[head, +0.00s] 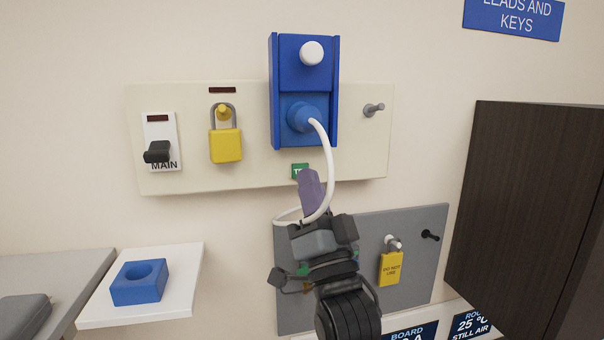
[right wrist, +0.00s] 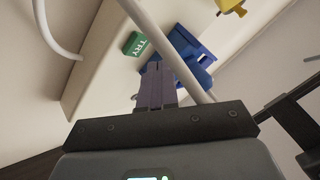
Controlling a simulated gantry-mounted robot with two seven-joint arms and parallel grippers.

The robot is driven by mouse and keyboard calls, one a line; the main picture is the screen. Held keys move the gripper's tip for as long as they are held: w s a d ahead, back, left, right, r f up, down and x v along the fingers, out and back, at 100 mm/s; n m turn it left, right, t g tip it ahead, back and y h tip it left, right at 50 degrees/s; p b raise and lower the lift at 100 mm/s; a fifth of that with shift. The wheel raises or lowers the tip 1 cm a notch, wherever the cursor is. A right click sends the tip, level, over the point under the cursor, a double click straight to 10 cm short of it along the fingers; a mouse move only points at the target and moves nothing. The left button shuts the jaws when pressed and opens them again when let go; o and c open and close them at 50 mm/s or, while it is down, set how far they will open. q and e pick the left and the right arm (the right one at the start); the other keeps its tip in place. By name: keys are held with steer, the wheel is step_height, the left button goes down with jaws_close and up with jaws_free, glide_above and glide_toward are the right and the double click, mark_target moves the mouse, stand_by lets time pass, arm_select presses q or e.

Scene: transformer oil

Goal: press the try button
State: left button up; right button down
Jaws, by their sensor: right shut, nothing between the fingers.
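The green try button (head: 298,168) is on the cream panel, just below the blue socket unit. In the head view, fingers cover its lower right part. In the right wrist view the try button (right wrist: 134,44), lettered TRY, lies just past and left of the fingertips. My right gripper (head: 308,175) is shut and empty, its purple fingers pointing up at the panel just below the button. The fingertips also show in the right wrist view (right wrist: 155,66). They look slightly apart from the button, but I cannot tell the depth. My left gripper is not in view.
A white lead (head: 329,165) hangs from the blue plug (head: 303,117) and loops beside my right fingers. The cream panel (head: 230,180) also carries a yellow padlock (head: 226,146) and a MAIN switch (head: 158,152). A dark cabinet (head: 520,190) stands at right.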

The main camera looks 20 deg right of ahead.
steer(key=shift+s+a, duration=0.15)
steer(key=shift+s, duration=1)
steer(key=shift+s+a, duration=0.1)
steer(key=shift+s, duration=1)
